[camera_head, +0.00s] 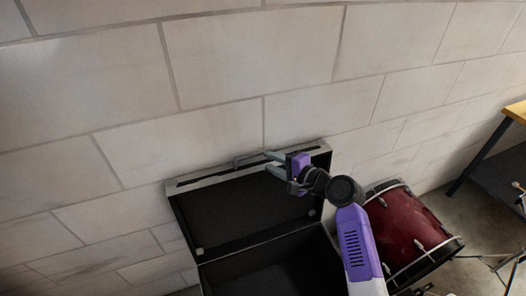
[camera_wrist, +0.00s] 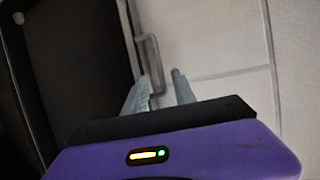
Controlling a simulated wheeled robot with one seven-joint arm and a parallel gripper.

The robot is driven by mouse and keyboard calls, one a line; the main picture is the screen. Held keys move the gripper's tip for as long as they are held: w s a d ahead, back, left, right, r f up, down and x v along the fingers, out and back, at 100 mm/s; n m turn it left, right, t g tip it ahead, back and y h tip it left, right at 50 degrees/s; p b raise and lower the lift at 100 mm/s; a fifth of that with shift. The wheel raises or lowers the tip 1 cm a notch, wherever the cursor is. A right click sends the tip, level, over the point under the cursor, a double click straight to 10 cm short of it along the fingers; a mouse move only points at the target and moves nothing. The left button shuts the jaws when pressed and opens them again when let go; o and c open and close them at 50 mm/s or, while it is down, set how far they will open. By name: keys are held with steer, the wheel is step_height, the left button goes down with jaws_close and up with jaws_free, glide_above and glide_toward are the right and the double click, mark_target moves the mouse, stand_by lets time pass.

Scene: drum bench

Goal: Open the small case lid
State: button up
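The small case (camera_head: 275,278) is black inside with a pale metal rim. Its lid (camera_head: 235,212) stands raised, showing its dark inner face, with its top edge near the block wall. A grey handle (camera_head: 238,160) is on the lid's outer edge; it also shows in the wrist view (camera_wrist: 151,62). My gripper (camera_head: 268,161) is at the lid's top edge, just right of the handle. In the wrist view my gripper (camera_wrist: 162,90) has its two pale fingers apart, with the handle's end close between the tips. Whether they touch it is unclear.
The pale block wall (camera_head: 240,50) rises directly behind the lid. A dark red drum (camera_head: 408,232) lies right of the case. A wood-topped table (camera_head: 515,111) stands at the far right, with metal stands (camera_head: 515,258) at the lower right.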

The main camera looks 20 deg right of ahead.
mark_target(257, 165)
steer(key=shift+x, duration=3.45)
jaws_close()
steer(key=shift+s+f, duration=0.1)
